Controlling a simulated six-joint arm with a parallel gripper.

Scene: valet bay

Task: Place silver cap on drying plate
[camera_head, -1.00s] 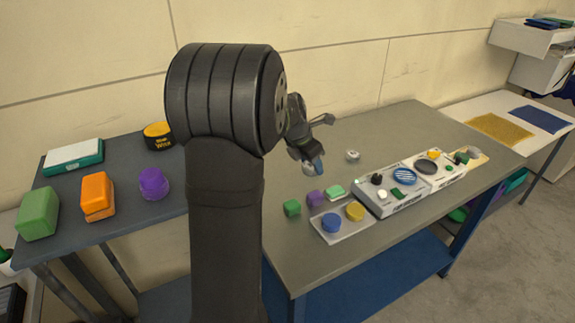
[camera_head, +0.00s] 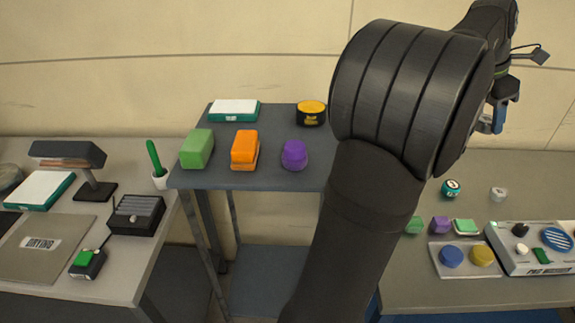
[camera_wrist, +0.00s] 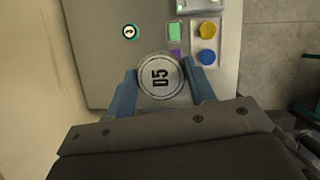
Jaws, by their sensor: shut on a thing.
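The silver cap (camera_wrist: 161,77), a round metal disc marked with dark characters that read like "05", sits between the blue fingers of my gripper (camera_head: 492,121) in the wrist view. My gripper is shut on it, raised above the right-hand table. The cap cannot be made out in the head view. The drying plate (camera_head: 28,262) is a flat grey-brown square labelled "DRYING" on the far-left bench. It is well away from my gripper, with its upper face mostly bare.
A green-topped dark box (camera_head: 88,263) stands at the plate's right edge, a black box (camera_head: 137,215) and a lamp (camera_head: 68,155) behind. The middle table holds green (camera_head: 197,148), orange (camera_head: 245,149) and purple (camera_head: 294,155) items. A teal tin (camera_head: 451,188) stands on the right table.

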